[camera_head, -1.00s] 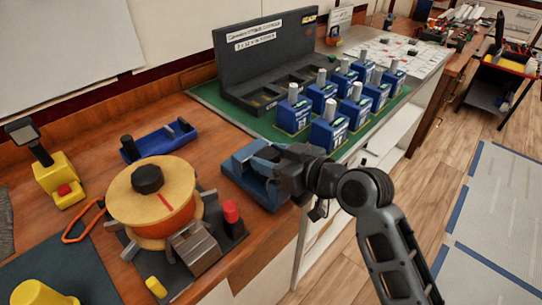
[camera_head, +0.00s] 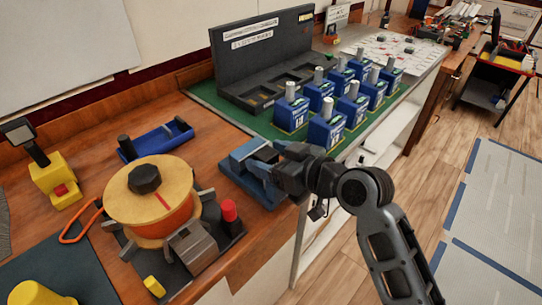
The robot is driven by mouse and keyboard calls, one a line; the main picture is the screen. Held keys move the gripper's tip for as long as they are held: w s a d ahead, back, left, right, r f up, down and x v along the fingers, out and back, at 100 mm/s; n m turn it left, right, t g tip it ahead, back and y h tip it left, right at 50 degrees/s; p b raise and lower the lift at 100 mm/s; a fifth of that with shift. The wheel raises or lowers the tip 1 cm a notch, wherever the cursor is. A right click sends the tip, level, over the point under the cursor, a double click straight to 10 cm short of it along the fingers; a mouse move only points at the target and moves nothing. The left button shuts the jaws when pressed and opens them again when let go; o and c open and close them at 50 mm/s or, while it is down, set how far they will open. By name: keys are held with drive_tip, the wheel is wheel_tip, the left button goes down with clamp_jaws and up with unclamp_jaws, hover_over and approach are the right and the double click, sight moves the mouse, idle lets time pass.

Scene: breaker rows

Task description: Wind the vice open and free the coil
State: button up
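A blue vice (camera_head: 240,162) stands near the front edge of the wooden bench, in the middle of the head view. My gripper (camera_head: 279,168) is at the vice's right end, where the screw side would be. The gripper body hides that end, so I cannot tell whether it touches or grips a handle, and its fingers are not clear. No coil can be made out between the jaws from this angle. An orange winding (camera_head: 160,222) sits on a wooden-flanged drum (camera_head: 178,185) with a black knob, left of the vice.
Several blue breakers (camera_head: 327,131) stand in rows on a green mat behind my gripper. A dark rack (camera_head: 262,65) stands behind them. A blue cradle (camera_head: 160,143), a yellow device (camera_head: 55,180) and a red-topped post (camera_head: 229,211) are on the bench.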

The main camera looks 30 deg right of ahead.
drive_tip(key=shift+o, duration=0.7)
drive_tip(key=b+v, duration=0.1)
drive_tip(key=v, duration=0.6)
drive_tip(key=shift+s+d+r, duration=0.1)
drive_tip(key=shift+s, duration=0.3)
drive_tip(key=s+d+f+m+h, duration=0.15)
drive_tip(key=s+f, duration=0.25)
drive_tip(key=s, duration=0.4)
drive_tip(key=s+f+m+h, duration=0.2)
drive_tip(key=s+f+h, duration=0.15)
drive_tip(key=s, duration=0.45)
drive_tip(key=s+a+r, duration=0.2)
drive_tip(key=s, duration=0.6)
drive_tip(key=s+a+r+t, duration=0.1)
drive_tip(key=s+a+r, duration=0.1)
drive_tip(key=s, duration=0.6)
drive_tip(key=shift+s+r, duration=0.15)
drive_tip(key=shift+s, duration=0.05)
